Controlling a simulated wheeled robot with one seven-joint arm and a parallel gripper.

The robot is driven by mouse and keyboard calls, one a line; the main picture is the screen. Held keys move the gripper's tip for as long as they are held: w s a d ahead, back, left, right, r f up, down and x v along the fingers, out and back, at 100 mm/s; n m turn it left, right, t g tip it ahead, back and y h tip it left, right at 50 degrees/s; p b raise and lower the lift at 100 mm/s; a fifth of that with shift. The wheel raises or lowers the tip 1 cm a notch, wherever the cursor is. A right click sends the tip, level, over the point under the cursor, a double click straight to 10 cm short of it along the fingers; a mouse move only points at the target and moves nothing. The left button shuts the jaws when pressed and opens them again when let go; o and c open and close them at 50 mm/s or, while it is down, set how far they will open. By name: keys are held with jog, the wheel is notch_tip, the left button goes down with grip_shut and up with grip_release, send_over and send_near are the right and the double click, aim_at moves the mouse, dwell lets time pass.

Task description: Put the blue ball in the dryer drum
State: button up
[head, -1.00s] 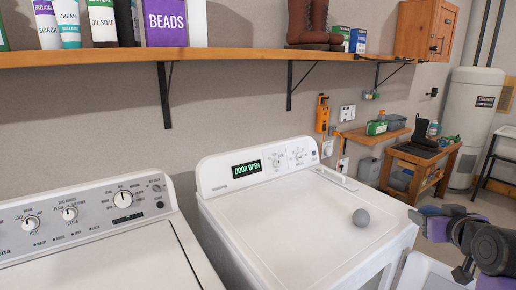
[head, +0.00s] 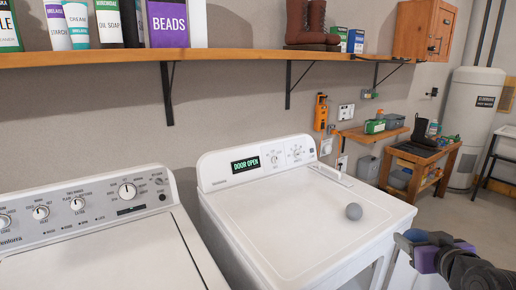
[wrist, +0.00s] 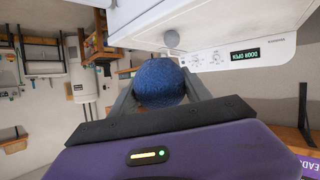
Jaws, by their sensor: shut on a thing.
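The blue ball (wrist: 160,82) is between the two grey fingers of my gripper (wrist: 160,94) in the wrist view, and the gripper is shut on it. In the head view, my gripper (head: 405,242) is at the lower right, beside the dryer's front right corner. Part of the blue ball (head: 414,235) shows there. The white dryer (head: 290,215) has a display reading "DOOR OPEN" (head: 246,164). A strip of its front shows below the top edge. The drum's inside is hidden from both views.
A grey ball (head: 354,211) rests on the dryer top. A washer (head: 95,240) stands to the left. A wooden shelf (head: 215,57) with boxes and boots runs above. A wooden bench (head: 418,165) and a water heater (head: 473,125) stand at the back right. Floor is clear at right.

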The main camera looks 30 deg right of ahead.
jog(key=w+a+f+n+t+y, duration=0.1)
jog(key=a+f+n+y, duration=0.2)
jog(key=a+f, duration=1.2)
jog(key=w+a+f+n+t+y, duration=0.1)
jog(key=a+f+n+y, duration=0.3)
jog(key=a+f, duration=1)
jog(key=w+a, duration=0.1)
jog(key=a, duration=0.7)
jog(key=shift+a+f+y, duration=0.25)
jog(key=shift+f+y, duration=0.15)
jog(key=shift+w+d, duration=0.1)
jog(key=shift+d, duration=0.05)
